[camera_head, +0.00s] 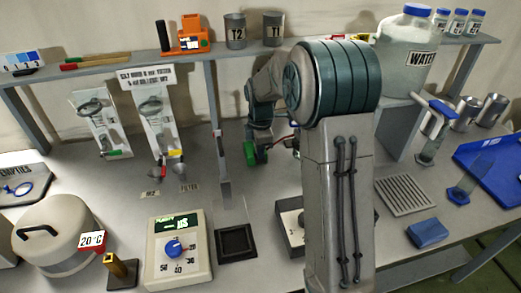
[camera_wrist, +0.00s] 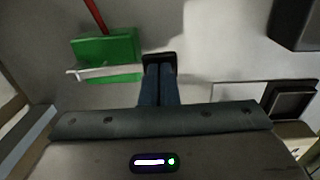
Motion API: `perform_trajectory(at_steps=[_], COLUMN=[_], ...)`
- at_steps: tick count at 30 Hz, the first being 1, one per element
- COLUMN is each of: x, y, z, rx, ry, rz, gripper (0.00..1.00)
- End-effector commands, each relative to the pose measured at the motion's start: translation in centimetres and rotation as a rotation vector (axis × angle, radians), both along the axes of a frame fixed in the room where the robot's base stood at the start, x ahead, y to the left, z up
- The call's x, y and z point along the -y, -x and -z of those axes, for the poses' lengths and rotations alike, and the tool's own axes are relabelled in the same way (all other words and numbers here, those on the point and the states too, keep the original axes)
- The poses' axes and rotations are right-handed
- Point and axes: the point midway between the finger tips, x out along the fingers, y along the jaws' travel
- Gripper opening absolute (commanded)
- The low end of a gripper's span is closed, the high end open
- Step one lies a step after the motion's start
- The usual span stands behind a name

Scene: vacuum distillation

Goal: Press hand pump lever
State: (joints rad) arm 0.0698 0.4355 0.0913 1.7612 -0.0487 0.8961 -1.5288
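A green block (camera_wrist: 105,48) with a thin red rod (camera_wrist: 95,14) and a pale lever-like strip (camera_wrist: 88,72) lies just left of my fingertips in the wrist view. The same green part seems to show below my wrist in the head view (camera_head: 256,152). It may be the hand pump; I cannot tell for sure. My gripper (camera_wrist: 159,60) has its two dark fingers side by side, closed with nothing seen between them. No contact with the green part is visible. In the head view my arm hides much of this area.
A control box with a blue knob (camera_head: 178,262) and a dark square pad (camera_head: 237,243) are in front. The WATER jar (camera_head: 403,65) stands behind.

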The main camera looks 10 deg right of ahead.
Motion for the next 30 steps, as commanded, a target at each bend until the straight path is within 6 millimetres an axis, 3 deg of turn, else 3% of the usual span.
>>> perform_trajectory(at_steps=[4, 30], x=[0.0, 0.0], y=[0.3, 0.2], z=[1.2, -0.8], rx=[0.039, 0.039], ry=[0.001, 0.001], rz=[-0.001, -0.001], gripper=[0.00, 0.00])
